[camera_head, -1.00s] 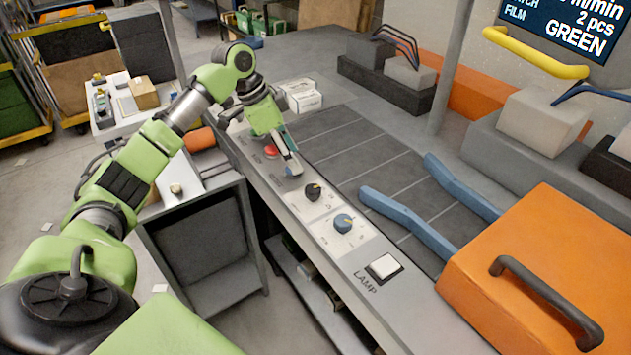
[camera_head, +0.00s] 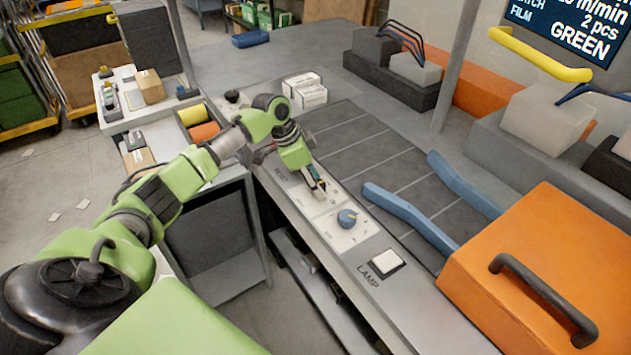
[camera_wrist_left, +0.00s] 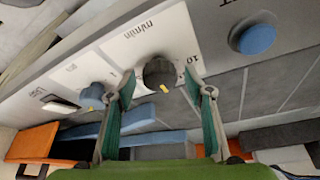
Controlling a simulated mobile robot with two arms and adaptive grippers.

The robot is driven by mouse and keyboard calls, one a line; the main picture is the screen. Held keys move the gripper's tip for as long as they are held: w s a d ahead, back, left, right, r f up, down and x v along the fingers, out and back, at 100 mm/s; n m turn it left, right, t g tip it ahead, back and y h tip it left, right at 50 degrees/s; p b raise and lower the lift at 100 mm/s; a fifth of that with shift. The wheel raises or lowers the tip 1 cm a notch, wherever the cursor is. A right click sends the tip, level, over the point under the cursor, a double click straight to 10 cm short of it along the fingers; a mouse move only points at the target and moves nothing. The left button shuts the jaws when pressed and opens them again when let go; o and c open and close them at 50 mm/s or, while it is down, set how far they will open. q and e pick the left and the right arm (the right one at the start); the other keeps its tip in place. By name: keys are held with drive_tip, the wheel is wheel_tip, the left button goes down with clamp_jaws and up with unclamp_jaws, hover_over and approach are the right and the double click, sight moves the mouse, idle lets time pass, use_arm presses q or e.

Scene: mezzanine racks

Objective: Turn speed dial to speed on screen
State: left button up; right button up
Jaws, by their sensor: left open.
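The black speed dial (camera_wrist_left: 159,73), labelled m/min, has an orange pointer mark and sits on a white plate. In the left wrist view it lies between the spread fingertips of my left gripper (camera_wrist_left: 165,85), with gaps visible on both sides. In the head view my left gripper (camera_head: 318,190) is over the dial and mostly hides it. The screen (camera_head: 570,28) at the top right reads m/min, 2 pcs and GREEN; its speed number is partly cut off. My right gripper is not in view.
A blue dial (camera_head: 347,218) stands close beside the speed dial. A blue button (camera_wrist_left: 258,40) is on the other side. The white LAMP button (camera_head: 387,260) and an orange box (camera_head: 540,270) are nearer. White boxes (camera_head: 304,92) stand behind the arm.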

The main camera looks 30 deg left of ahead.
use_arm(q)
drive_tip(key=c, duration=1.1)
drive_tip(key=n+p, duration=0.1)
drive_tip(key=p, duration=0.2)
drive_tip(key=n+y+p, duration=0.1)
drive_tip(key=n+p, duration=0.1)
drive_tip(key=p, duration=0.1)
drive_tip(key=shift+s+d+r+n+t, duration=0.1)
drive_tip(key=shift+r+n+t, duration=0.2)
drive_tip(key=shift+t, duration=0.1)
drive_tip(key=shift+f+n+p, duration=0.2)
drive_tip(key=shift+n+p, duration=0.3)
drive_tip(key=shift+p, duration=0.15)
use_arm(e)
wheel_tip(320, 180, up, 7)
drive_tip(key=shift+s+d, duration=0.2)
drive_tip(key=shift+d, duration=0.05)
use_arm(q)
drive_tip(key=o, duration=1.1)
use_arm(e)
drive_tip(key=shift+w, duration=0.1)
use_arm(q)
drive_tip(key=v, duration=1.2)
drive_tip(key=shift+d, duration=0.2)
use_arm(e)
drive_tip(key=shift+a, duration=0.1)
